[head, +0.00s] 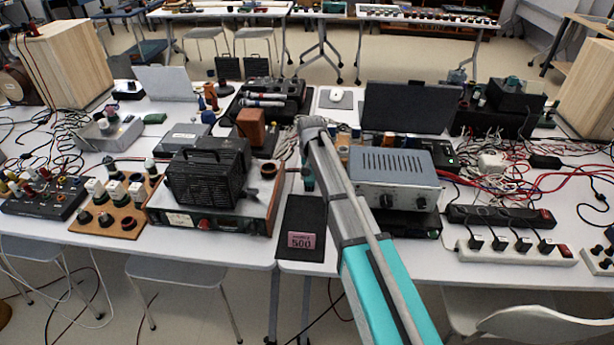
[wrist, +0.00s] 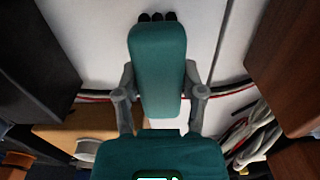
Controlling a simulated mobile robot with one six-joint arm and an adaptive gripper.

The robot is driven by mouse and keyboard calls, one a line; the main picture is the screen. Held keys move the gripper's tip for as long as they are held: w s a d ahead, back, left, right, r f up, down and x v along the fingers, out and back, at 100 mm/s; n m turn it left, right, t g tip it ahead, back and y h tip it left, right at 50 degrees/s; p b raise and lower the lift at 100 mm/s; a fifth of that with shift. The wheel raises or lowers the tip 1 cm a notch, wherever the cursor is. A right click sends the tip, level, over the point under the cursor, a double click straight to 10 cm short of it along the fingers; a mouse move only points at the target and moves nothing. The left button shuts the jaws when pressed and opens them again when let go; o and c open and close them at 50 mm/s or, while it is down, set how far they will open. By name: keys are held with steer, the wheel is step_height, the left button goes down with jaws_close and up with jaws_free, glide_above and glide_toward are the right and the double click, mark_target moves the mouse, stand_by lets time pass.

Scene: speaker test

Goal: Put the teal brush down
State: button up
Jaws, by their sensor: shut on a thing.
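The teal brush (wrist: 157,65) is in the middle of the wrist view, with dark bristle tips at its far end. My gripper (wrist: 159,85) is shut on it, one grey finger on each side. The white table top shows beyond the brush; I cannot tell the gap between them. In the head view my arm reaches over the table, and its end hides most of the gripper. A small teal patch (head: 307,180) shows beside the arm's end; I cannot tell if it is the brush.
In the head view, a black-and-grey power unit (head: 207,172) stands left of my arm and a grey-blue box (head: 393,178) right of it. A reddish-brown block (head: 251,127) stands behind. Loose cables (wrist: 250,130) lie nearby. A dark flat panel (head: 302,215) lies near the front edge.

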steer(key=shift+f, duration=0.15)
steer(key=o, duration=1.1)
steer(key=shift+r, duration=0.2)
step_height(320, 180, up, 12)
steer(key=p, duration=1.2)
steer(key=shift+f, duration=0.1)
